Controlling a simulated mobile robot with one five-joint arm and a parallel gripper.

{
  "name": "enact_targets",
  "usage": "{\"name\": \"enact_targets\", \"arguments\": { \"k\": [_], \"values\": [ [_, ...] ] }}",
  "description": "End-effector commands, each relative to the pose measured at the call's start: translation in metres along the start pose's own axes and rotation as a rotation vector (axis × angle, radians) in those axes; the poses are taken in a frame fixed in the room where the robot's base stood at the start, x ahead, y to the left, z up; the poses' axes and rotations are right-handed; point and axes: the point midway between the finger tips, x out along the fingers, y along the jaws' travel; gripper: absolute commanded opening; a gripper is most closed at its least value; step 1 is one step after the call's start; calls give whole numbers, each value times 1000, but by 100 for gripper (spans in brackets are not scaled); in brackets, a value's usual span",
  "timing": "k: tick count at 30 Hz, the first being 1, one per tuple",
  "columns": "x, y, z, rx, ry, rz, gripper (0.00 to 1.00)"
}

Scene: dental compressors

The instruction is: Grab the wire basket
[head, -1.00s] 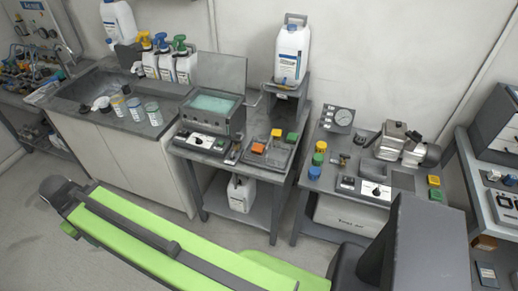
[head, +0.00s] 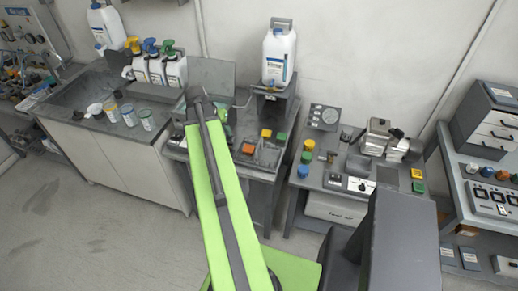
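I cannot make out a wire basket clearly. A metal bath with a raised lid (head: 212,76) stands on the middle bench; my green arm now covers most of it, and a little green shows beside the arm. My gripper (head: 194,93) is at the far end of the arm, over or in front of the bath in the picture. It is small and dark, and its fingers cannot be told apart. I cannot tell its height above the bath, or whether it holds anything.
Spray bottles (head: 158,66) and several cups (head: 128,115) stand on the sink counter (head: 75,128) at left. A white jug (head: 279,55) stands on a raised stand right of the bath. A compressor (head: 385,140) sits on the right bench. Open floor (head: 90,225) lies at front left.

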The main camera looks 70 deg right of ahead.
Motion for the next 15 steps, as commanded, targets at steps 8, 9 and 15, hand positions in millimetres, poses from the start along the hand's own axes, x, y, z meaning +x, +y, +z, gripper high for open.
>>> {"name": "enact_targets", "arguments": {
  "k": [8,9,15],
  "values": [
    [13,94,-34,183,24,76,37],
    [14,94,-34,184,24,76,37],
    [31,94,-32,182,23,76,37]
  ]
}}
